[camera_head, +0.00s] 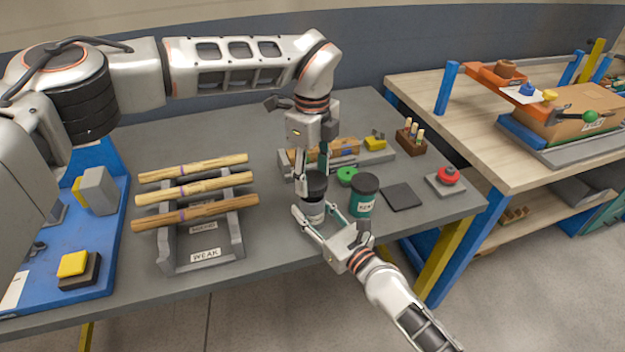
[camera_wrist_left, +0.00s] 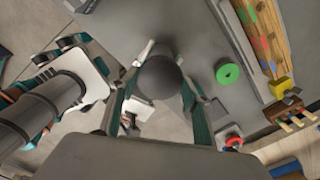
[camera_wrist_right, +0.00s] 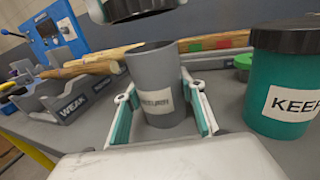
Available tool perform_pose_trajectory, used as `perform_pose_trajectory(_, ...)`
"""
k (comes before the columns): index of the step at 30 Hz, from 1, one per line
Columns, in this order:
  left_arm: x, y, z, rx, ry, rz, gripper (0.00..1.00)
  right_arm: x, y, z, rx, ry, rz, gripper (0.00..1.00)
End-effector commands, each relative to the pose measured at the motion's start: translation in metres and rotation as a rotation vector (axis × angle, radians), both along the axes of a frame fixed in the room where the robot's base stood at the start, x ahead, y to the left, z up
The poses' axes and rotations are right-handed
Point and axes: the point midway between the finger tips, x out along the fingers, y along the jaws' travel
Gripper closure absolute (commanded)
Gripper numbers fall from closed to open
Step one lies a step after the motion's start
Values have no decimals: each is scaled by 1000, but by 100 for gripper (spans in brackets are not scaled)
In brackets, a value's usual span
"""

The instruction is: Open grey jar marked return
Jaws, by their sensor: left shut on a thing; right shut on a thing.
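The grey jar (camera_head: 313,213) stands at the front of the grey table, its label largely blocked in the head view. In the right wrist view the grey jar (camera_wrist_right: 157,85) is upright, its rim open and its label partly readable. My right gripper (camera_head: 312,222) is shut on the jar's body, one finger on each side (camera_wrist_right: 160,110). My left gripper (camera_head: 313,180) points down from above, shut on the black lid (camera_head: 315,182). The lid (camera_wrist_right: 138,8) hangs above the rim with a gap between them.
A green jar (camera_head: 362,198) with a black lid, marked KEEP, stands close to the right. A dark square pad (camera_head: 401,197) and a red button (camera_head: 448,176) lie beyond it. A green ring (camera_head: 346,177) lies behind. A rack marked WEAK (camera_head: 205,254) holds turned sticks at left.

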Motion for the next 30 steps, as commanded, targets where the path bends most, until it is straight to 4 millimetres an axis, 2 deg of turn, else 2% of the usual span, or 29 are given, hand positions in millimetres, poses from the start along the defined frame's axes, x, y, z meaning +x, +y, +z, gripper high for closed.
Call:
perform_pose_trajectory(4,0,0,18,0,-1,0,78,0,0,0,0,0,0,100)
perform_pose_trajectory(11,0,0,21,0,0,-1,78,0,0,0,0,0,0,100)
perform_pose_trajectory(12,0,0,21,0,0,-1,78,0,0,0,0,0,0,56)
perform_pose_trajectory(14,0,0,21,0,0,-1,78,0,0,0,0,0,0,41)
perform_pose_trajectory(25,0,0,20,0,0,-1,78,-1,-1,0,0,0,0,41)
perform_pose_trajectory(30,0,0,20,0,0,-1,78,-15,-12,-1,0,2,-1,41)
